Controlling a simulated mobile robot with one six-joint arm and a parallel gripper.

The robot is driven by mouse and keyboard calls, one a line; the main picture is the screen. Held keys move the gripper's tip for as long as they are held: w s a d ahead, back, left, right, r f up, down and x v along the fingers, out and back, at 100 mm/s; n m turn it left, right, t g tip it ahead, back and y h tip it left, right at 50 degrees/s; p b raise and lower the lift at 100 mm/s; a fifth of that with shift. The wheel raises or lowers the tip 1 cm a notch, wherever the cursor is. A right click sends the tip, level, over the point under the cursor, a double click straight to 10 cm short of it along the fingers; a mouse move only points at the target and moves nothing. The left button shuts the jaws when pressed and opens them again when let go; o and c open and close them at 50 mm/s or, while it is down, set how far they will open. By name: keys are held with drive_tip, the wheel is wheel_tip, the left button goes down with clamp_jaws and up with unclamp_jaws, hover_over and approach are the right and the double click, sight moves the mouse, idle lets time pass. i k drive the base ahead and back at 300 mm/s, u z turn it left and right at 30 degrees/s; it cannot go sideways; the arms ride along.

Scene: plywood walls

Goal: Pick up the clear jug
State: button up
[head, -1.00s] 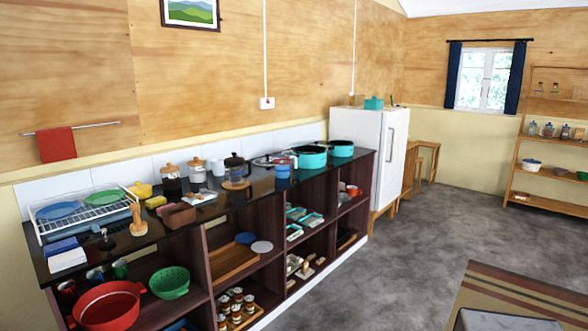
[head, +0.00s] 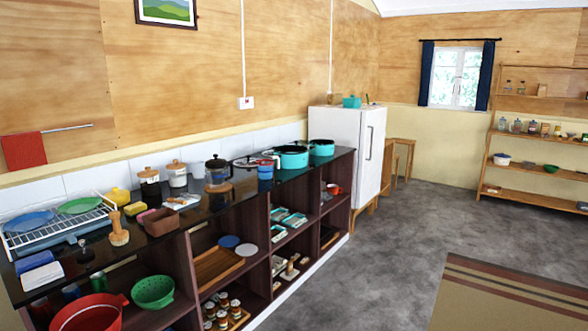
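I cannot make out a plainly clear jug on the counter. A glass pot with a black lid and handle (head: 217,173) stands on a round wooden mat in the middle of the dark counter (head: 192,217). It looks like a coffee press, and I cannot tell whether it is the jug. Several small clear vessels (head: 517,126) stand on the wooden shelf unit at the far right, too small to tell apart. My gripper is not in view.
The counter also holds a dish rack (head: 60,226), jars (head: 149,180) and teal pots (head: 292,157). The grey floor (head: 385,235) is open beside a striped rug (head: 510,295).

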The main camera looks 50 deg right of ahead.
sight(265, 163)
drive_tip(key=u, duration=0.05)
drive_tip(key=k, duration=0.15)
drive_tip(key=z, duration=1.7)
drive_tip(key=k, duration=0.85)
drive_tip(key=u, duration=0.15)
drive_tip(key=i, duration=0.9)
